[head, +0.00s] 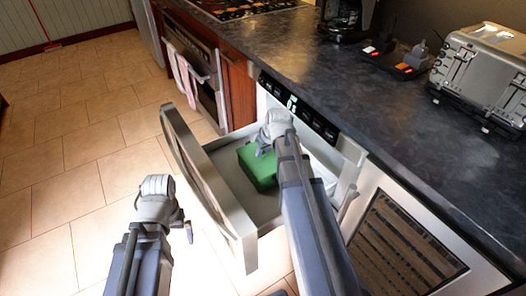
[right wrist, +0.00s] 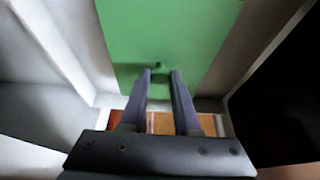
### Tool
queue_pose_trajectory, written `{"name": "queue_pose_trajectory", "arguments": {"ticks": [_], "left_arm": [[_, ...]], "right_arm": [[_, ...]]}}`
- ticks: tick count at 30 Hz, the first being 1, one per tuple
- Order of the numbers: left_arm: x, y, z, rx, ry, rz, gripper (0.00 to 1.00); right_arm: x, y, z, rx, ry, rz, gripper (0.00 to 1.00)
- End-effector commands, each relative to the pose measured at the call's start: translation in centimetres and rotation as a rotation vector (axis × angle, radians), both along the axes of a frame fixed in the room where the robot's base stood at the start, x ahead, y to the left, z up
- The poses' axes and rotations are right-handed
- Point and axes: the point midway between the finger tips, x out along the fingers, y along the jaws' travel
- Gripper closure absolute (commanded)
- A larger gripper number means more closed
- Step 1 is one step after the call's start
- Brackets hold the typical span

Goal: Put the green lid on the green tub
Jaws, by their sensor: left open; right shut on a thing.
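A flat green lid (right wrist: 165,35) with a small knob fills the upper middle of the right wrist view. My right gripper (right wrist: 160,76) is shut on the lid's knob. In the head view my right gripper (head: 262,150) is above a green boxy shape (head: 260,172) inside the open drawer. The lid and the green tub are hard to tell apart there, and the arm hides part of them. I cannot tell whether the lid touches the tub. My left gripper (head: 186,226) is open and empty, outside the drawer to the left.
The microwave drawer (head: 247,232) is pulled out, with raised walls around the green shape. The dark counter (head: 385,110) runs above it, with a toaster (head: 485,75) and a black device (head: 395,58). An oven (head: 197,80) stands farther back. The tiled floor at left is clear.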

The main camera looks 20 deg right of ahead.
Motion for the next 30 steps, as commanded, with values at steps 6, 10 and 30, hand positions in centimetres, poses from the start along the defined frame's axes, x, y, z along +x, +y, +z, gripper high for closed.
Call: {"name": "queue_pose_trajectory", "arguments": {"ticks": [6,10,30], "left_arm": [[0.00,0.00,-0.13,0.000,0.000,0.000,0.00],[-0.01,0.00,-0.10,0.000,0.000,0.000,0.00],[0.00,0.00,-0.10,0.000,0.000,0.000,0.00]], "right_arm": [[0.00,-0.01,-0.13,0.000,0.000,0.000,1.00],[0.00,-0.01,-0.10,0.000,0.000,0.000,1.00],[0.00,-0.01,-0.10,0.000,0.000,0.000,0.26]]}}
